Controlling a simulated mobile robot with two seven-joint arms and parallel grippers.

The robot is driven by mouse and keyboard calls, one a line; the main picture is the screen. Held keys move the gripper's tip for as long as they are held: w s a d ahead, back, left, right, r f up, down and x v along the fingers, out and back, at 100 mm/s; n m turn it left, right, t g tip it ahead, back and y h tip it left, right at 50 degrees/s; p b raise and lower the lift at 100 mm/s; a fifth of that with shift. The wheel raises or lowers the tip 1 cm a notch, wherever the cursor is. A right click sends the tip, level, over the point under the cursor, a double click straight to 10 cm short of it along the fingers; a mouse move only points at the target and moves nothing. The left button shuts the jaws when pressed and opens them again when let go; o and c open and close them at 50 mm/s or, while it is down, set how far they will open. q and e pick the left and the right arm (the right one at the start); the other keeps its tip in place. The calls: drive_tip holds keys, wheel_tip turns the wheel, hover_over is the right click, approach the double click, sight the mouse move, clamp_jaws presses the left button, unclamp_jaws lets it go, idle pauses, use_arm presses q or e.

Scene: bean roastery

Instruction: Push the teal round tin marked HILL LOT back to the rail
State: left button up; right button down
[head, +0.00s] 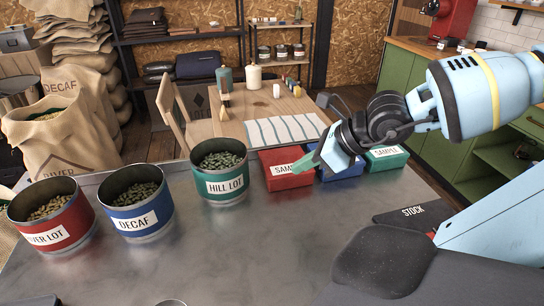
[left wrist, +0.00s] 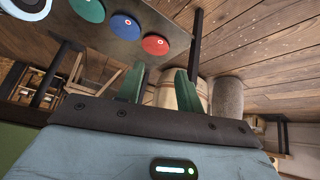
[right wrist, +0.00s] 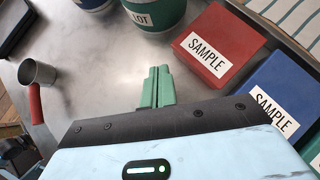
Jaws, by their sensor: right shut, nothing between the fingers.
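The teal round tin marked HILL LOT (head: 220,187) stands upright and open on the metal counter, full of greenish beans. It is the rightmost of three tins. Its lower part also shows at the top of the right wrist view (right wrist: 157,38). My right gripper (head: 303,165) is shut and empty, to the right of the tin and apart from it; in the head view its green fingers overlap the red SAMPLE box. My left gripper (left wrist: 162,86) shows only in its own wrist view, fingers apart and empty. I cannot clearly make out the rail.
The blue DECAF tin (head: 139,224) and a red tin (head: 52,235) stand to the left. Red (head: 284,182), blue (head: 343,172) and green (head: 386,166) sample boxes sit to the right. A metal scoop (right wrist: 38,73) lies on the counter. Bare counter lies in front of the tins.

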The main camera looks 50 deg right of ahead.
drive_tip(key=b, duration=0.4)
approach(245, 183)
wheel_tip(245, 183, down, 4)
drive_tip(key=shift+s+f, duration=0.1)
drive_tip(key=shift+s, duration=0.05)
drive_tip(key=shift+w+a+f, duration=0.1)
drive_tip(key=shift+w, duration=0.1)
drive_tip(key=shift+w+a, duration=0.1)
drive_tip(key=shift+w, duration=0.3)
drive_tip(key=shift+w+a+r, duration=0.1)
drive_tip(key=shift+w+a, duration=0.1)
drive_tip(key=shift+w, duration=0.25)
drive_tip(key=shift+w+a+r, duration=0.1)
drive_tip(key=shift+w+a, duration=0.1)
drive_tip(key=shift+w, duration=0.2)
drive_tip(key=shift+w+a+p, duration=0.15)
drive_tip(key=shift+w+p, duration=0.2)
drive_tip(key=shift+w+a+f, duration=0.1)
drive_tip(key=shift+w, duration=0.05)
